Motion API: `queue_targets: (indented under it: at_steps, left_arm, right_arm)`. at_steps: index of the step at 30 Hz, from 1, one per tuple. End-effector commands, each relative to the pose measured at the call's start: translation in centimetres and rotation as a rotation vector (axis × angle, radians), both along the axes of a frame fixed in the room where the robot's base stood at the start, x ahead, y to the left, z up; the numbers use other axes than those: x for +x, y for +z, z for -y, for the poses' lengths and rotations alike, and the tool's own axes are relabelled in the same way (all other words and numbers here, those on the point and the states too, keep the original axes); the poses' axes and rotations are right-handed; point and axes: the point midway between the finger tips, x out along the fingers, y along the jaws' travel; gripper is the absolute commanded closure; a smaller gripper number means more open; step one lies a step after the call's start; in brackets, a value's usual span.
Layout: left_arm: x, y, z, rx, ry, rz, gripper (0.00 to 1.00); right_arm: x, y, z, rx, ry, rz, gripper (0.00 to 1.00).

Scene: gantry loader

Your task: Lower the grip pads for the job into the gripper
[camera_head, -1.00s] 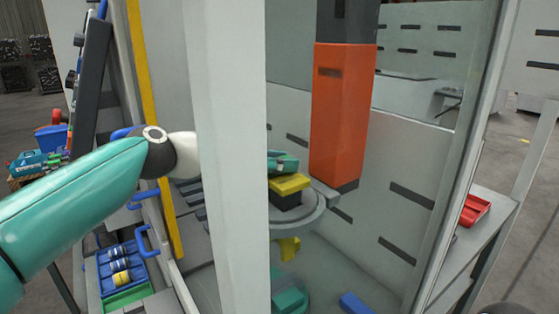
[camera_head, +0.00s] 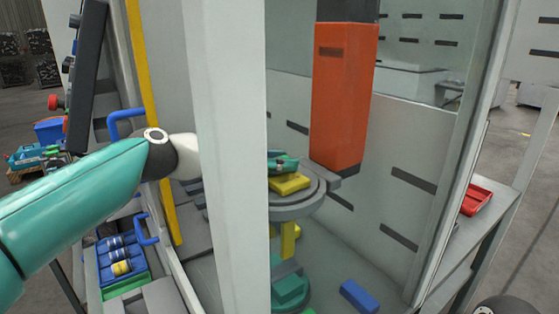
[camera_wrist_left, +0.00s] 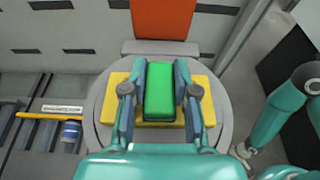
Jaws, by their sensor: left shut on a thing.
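My left gripper (camera_wrist_left: 160,85) has its two fingers shut on a green block (camera_wrist_left: 159,90), apparently a grip pad, in the left wrist view. The block is over the middle of a yellow plate (camera_wrist_left: 202,84); I cannot tell whether it touches. The plate lies on a round grey flange (camera_wrist_left: 96,128). In the head view my left gripper (camera_head: 281,160) shows partly past a white post, just above the yellow plate (camera_head: 290,183) and the grey flange (camera_head: 300,208). The green block cannot be made out there.
The white post (camera_head: 232,150) stands in front of my left forearm. An orange column (camera_head: 343,95) rises close behind the flange. A blue block (camera_head: 358,296) lies on the enclosure floor. A red tray (camera_head: 475,199) sits on a shelf at right.

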Motion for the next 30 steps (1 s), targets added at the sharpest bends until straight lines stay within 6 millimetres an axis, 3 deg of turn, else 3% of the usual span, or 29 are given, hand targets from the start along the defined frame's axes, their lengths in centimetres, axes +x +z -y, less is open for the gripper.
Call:
queue_targets:
  at_steps: [4,5,10,22,30]
  left_arm:
    - [0.0,0.2,0.0,-0.002,0.001,0.003,1.0]
    - [0.0,0.2,0.0,-0.002,0.001,0.003,0.7]
    - [0.0,0.1,0.0,-0.001,0.001,0.001,0.42]
    - [-0.2,0.1,-0.4,0.001,0.0,-0.001,0.42]
    - [-2.4,1.5,-3.5,-0.002,0.004,0.003,0.42]
  right_arm:
    - [0.0,0.0,0.0,0.0,0.0,0.0,0.07]
    - [0.0,0.0,0.0,0.0,0.0,0.0,0.07]
    - [0.0,0.0,0.0,0.0,0.0,0.0,0.07]
    - [0.0,0.1,0.0,0.0,0.0,0.0,0.07]
    - [0.0,0.1,0.0,0.0,0.0,0.0,0.07]
